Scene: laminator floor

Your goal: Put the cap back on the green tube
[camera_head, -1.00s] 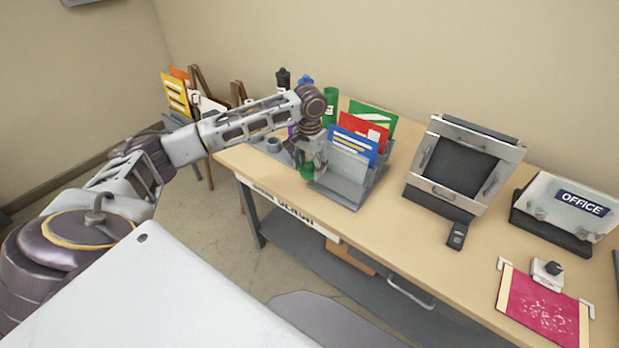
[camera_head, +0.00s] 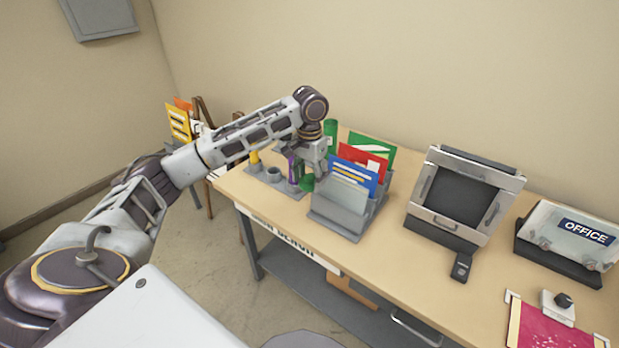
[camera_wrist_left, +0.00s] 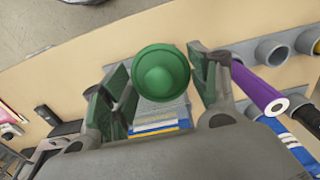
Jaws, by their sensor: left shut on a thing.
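The green cap (camera_wrist_left: 162,72) is a round green cup shape between the fingers of my left gripper (camera_wrist_left: 158,88) in the wrist view. In the head view my left gripper (camera_head: 313,168) is over the table beside the file holder, and the cap (camera_head: 307,183) shows just below it. The gripper is shut on the cap. The cap and tube are apart. My right gripper is not in view.
A grey rack (camera_head: 259,176) holds a yellow tube and a purple tube (camera_head: 293,168) left of the gripper. A grey file holder (camera_head: 337,216) with coloured folders stands close on the right. A framed press (camera_head: 458,196) stands further right.

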